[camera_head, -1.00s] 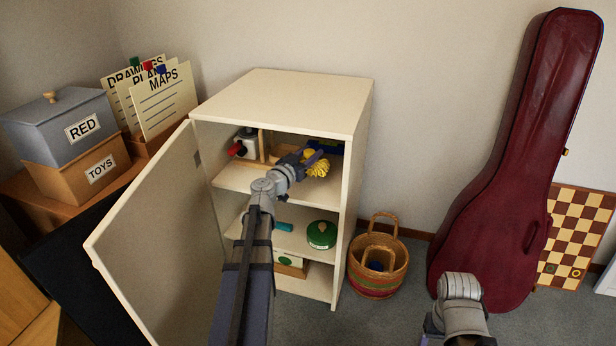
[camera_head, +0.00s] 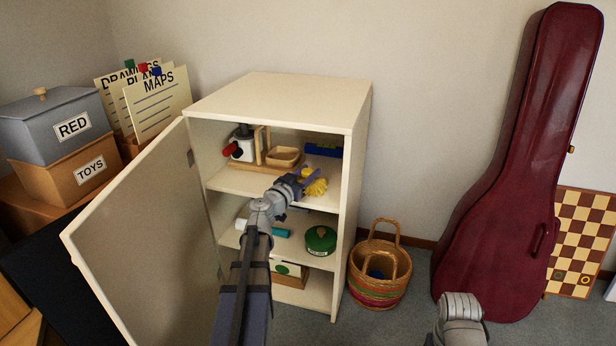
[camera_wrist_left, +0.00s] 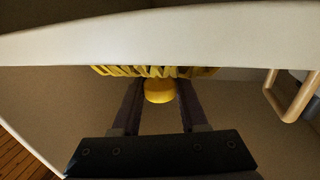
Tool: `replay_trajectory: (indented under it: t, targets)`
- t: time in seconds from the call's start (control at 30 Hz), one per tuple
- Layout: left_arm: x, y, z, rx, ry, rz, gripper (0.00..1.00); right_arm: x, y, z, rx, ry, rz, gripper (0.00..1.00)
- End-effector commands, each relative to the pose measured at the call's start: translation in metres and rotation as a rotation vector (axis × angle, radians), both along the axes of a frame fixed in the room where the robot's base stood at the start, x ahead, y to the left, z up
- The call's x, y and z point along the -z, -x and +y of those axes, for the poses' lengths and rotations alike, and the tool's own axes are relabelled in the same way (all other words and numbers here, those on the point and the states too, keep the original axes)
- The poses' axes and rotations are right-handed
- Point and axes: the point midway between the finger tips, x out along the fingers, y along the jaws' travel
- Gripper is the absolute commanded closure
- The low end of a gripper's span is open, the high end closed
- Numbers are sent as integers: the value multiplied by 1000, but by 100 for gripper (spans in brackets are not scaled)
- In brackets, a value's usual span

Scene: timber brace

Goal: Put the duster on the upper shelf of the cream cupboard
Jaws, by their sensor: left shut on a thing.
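The cream cupboard (camera_head: 275,98) stands with its door (camera_head: 140,235) swung open to the left. Its upper shelf (camera_head: 228,181) holds several things. My left gripper (camera_head: 303,183) is shut on the yellow duster (camera_head: 316,187), at the front of the cupboard around the upper shelf's front edge. In the left wrist view the duster's yellow handle end (camera_wrist_left: 159,91) sits between the fingers, and a pale edge hides part of its fringe. I cannot tell whether the duster touches the shelf. Of my right arm only a grey link shows; its gripper is out of view.
The upper shelf bears a white-and-red item (camera_head: 240,148), a wooden rack with a tray (camera_head: 284,157) and a blue box (camera_head: 323,150). A green tin (camera_head: 320,240) is on the shelf below. A basket (camera_head: 380,275) and red instrument case (camera_head: 500,220) stand right.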

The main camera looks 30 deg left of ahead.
Motion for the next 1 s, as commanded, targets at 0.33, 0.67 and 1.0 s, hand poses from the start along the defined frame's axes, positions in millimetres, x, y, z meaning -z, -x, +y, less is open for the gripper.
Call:
replay_trajectory:
  t: [0.33,0.67,1.0]
  targets:
    - [3,0,0,0,0,0,40,3,0,0,0,0,0,27]
    - [2,0,0,0,0,0,27,2,0,0,0,0,0,27]
    - [0,43,-1,-3,0,0,27,0,0,0,0,0,0,27]
